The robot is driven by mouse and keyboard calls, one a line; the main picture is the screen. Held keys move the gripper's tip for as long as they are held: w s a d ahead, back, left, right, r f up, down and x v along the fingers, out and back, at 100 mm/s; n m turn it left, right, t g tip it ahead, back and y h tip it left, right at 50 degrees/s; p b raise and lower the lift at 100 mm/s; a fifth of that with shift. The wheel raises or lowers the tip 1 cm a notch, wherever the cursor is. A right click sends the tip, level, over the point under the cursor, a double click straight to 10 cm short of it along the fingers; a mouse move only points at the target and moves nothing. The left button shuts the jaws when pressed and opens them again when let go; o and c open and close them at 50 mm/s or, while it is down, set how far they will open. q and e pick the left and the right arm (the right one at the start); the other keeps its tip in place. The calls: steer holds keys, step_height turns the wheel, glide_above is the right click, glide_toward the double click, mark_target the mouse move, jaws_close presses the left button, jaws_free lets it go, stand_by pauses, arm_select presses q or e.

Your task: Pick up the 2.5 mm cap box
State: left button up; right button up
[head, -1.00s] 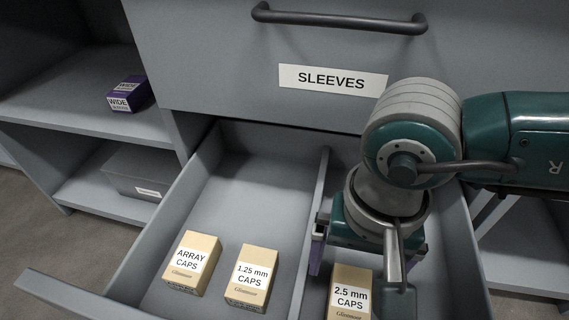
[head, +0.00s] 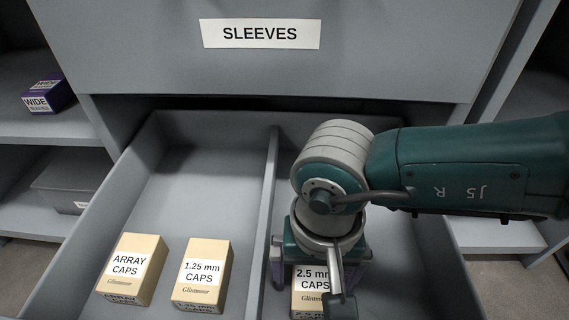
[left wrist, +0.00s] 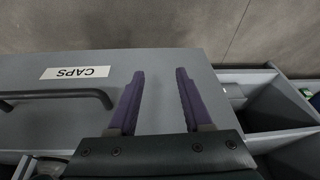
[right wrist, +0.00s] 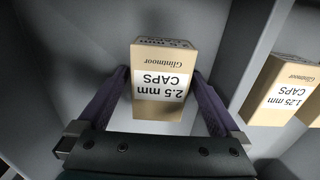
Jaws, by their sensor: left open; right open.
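The tan 2.5 mm cap box (head: 306,303) stands in the right compartment of the open drawer, partly hidden behind my right gripper in the head view. In the right wrist view the 2.5 mm cap box (right wrist: 160,104) sits between the two purple fingers of my right gripper (right wrist: 162,85). The fingers are open, one on each side of the box; I cannot tell whether they touch it. My left gripper (left wrist: 160,75) is open and empty above the front of a drawer labelled CAPS (left wrist: 150,70).
An ARRAY CAPS box (head: 131,272) and a 1.25 mm CAPS box (head: 202,276) stand in the left compartment. A divider (head: 268,200) separates the compartments. The closed SLEEVES drawer (head: 400,60) is above. A purple WIDE box (head: 48,92) sits on the left shelf.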

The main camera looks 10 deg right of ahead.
steer(key=c, duration=1.3)
steer(key=shift+r, duration=0.15)
